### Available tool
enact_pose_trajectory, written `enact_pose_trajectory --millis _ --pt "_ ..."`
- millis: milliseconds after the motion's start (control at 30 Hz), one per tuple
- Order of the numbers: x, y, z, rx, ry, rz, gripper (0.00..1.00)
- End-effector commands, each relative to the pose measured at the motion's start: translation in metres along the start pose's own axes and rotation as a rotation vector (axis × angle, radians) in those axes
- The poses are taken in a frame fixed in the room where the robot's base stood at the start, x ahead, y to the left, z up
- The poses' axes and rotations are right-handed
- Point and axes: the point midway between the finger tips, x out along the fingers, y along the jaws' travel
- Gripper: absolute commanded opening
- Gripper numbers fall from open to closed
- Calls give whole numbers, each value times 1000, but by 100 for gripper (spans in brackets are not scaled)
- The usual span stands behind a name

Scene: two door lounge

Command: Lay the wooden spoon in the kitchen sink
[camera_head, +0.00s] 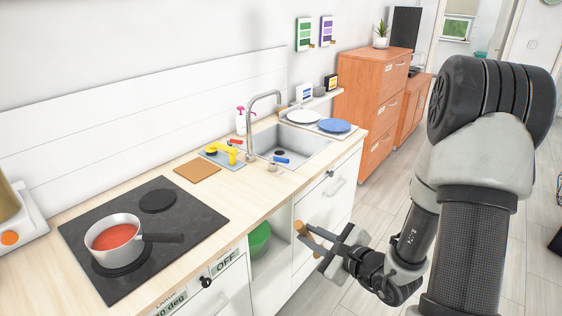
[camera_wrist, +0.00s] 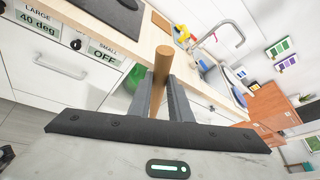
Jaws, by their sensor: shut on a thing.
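My gripper (camera_head: 328,246) is in front of the counter's front edge, lower than the worktop and to the near side of the sink. It is shut on a brown wooden rod, the wooden spoon (camera_head: 320,232). In the wrist view the spoon (camera_wrist: 161,70) stands between the two grey fingers (camera_wrist: 170,98) and points away toward the counter; its bowl cannot be made out. The kitchen sink (camera_head: 306,144) is a grey basin set into the worktop, with a curved tap at its left. The sink (camera_wrist: 216,82) also shows in the wrist view, beyond the fingers to the right.
A yellow item (camera_head: 221,151) and a brown board (camera_head: 197,172) lie left. A pot (camera_head: 112,233) of red liquid sits on the hob. A green bin (camera_head: 259,240) is under the counter.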

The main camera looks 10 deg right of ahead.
Motion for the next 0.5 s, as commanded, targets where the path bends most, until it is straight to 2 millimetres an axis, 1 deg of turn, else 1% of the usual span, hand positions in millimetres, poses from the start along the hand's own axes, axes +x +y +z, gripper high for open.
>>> enact_pose_trajectory --millis 400,500 --pt "0 0 0 0 -1 0 0" --pt "1 4 -6 4 0 2 0"
